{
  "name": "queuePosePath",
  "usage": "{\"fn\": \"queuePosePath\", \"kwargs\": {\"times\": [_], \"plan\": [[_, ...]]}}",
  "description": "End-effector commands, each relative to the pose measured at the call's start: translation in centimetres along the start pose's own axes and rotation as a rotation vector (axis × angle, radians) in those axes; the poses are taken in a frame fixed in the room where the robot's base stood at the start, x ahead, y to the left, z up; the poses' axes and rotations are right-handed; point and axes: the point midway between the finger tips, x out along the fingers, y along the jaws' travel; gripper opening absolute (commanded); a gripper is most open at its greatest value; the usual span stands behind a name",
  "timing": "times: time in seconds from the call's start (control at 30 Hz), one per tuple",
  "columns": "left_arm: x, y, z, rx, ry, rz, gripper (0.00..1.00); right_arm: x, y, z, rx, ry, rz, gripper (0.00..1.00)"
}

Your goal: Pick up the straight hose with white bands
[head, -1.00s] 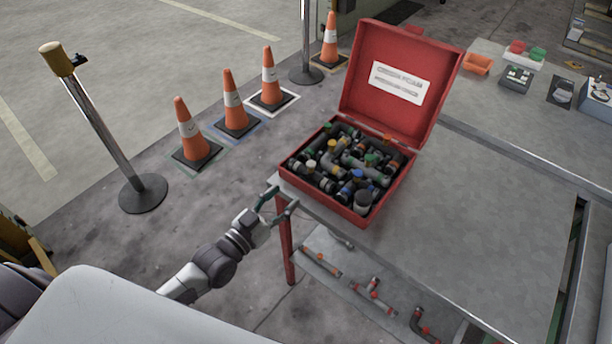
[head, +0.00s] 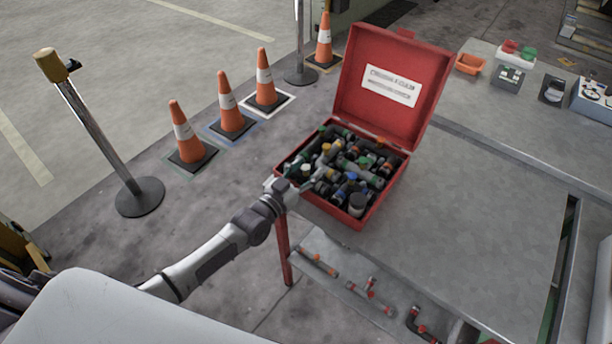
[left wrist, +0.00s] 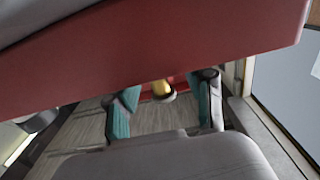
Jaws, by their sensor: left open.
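The open red box (head: 371,218) stands on the near left corner of the grey workbench, packed with dark hoses and fittings with green, blue, yellow and orange parts. I cannot single out a straight hose with white bands among them. My left gripper (head: 304,177) is at the box's left front edge, its fingers over the near left contents. In the left wrist view the teal fingers (left wrist: 166,92) are spread apart. A red surface (left wrist: 150,55) hides much of that view. My right gripper is not in view.
The box lid (head: 393,85) stands open at the back. The bench top (head: 450,210) to the right is clear. Red-banded pipes (head: 370,290) lie on the lower shelf. Several cones (head: 230,107) and a post (head: 100,130) stand on the floor at left.

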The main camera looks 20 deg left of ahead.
Motion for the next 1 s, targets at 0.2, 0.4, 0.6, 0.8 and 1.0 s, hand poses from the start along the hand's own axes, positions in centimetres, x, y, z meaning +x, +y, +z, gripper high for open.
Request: {"fn": "queuePosePath", "kwargs": {"times": [0.2, 0.4, 0.6, 0.8, 1.0], "plan": [[0.0, 0.0, 0.0, 0.0, 0.0, 0.0, 0.42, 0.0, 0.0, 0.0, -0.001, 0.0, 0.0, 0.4], [-0.1, 0.0, 0.0, 0.0, 0.0, 0.0, 0.08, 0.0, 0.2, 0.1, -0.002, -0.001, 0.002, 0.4], [-0.1, 0.0, 0.0, 0.0, 0.001, 0.0, 0.0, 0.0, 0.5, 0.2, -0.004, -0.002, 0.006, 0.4], [-0.1, 0.0, -0.1, 0.0, 0.001, 0.0, 0.0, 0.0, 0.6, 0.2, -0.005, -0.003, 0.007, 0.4], [-0.1, 0.0, -1.6, 0.0, 0.004, 0.0, 0.0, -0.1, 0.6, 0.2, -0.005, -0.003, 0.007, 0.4]]}}
